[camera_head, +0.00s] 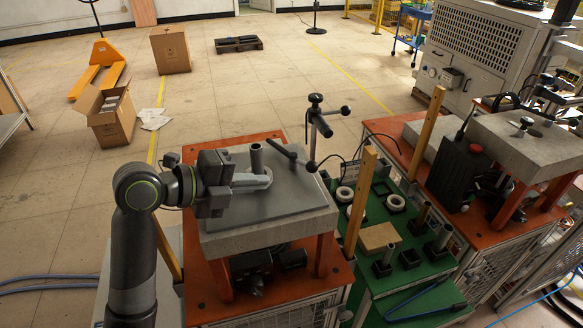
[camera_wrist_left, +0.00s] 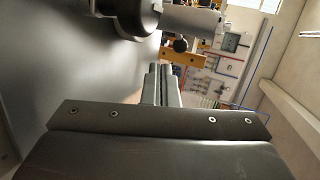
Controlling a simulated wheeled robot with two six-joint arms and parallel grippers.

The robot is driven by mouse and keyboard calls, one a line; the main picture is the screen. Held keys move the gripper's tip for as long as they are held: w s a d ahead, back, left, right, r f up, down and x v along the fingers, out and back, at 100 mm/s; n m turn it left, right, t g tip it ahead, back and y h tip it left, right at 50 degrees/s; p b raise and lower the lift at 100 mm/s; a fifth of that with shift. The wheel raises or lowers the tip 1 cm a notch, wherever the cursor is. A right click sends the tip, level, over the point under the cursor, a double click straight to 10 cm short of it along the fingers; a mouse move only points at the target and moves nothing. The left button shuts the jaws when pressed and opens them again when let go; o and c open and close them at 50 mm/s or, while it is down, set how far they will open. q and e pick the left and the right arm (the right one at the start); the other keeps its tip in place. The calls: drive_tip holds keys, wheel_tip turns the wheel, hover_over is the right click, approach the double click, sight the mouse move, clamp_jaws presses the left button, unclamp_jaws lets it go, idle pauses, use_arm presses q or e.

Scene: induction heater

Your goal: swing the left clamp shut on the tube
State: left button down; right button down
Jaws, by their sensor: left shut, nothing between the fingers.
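The tube (camera_head: 257,158) stands upright on the grey slab top (camera_head: 290,205) of the left station. A dark cylinder at the top of the left wrist view (camera_wrist_left: 128,12) appears to be the tube. A dark clamp bar (camera_head: 284,153) lies slanted to the right of the tube, with a knobbed post (camera_head: 316,125) behind it. Whether the bar touches the tube I cannot tell. My left gripper (camera_head: 262,181) comes in from the left, low in front of the tube. Its fingers (camera_wrist_left: 160,84) are together and empty. My right gripper is not in view.
A green bench (camera_head: 375,283) with rings and sockets stands to the right, with a wooden post (camera_head: 361,200) beside the slab. A second station with another slab (camera_head: 520,150) is farther right. Open floor with cardboard boxes (camera_head: 171,49) lies behind.

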sight(290, 152)
use_arm(q)
drive_tip(key=shift+w+d+f+p, duration=0.15)
drive_tip(key=shift+w+d+p, duration=0.45)
drive_tip(key=shift+d, duration=0.55)
drive_tip(key=shift+w+d+f+p, duration=0.1)
drive_tip(key=shift+w+d+p, duration=0.5)
drive_tip(key=shift+d, duration=0.5)
drive_tip(key=shift+w+d+f+p, duration=0.15)
drive_tip(key=shift+w+d+p, duration=0.2)
drive_tip(key=shift+w+d, duration=0.6)
drive_tip(key=shift+s+d, duration=0.1)
drive_tip(key=shift+d, duration=0.05)
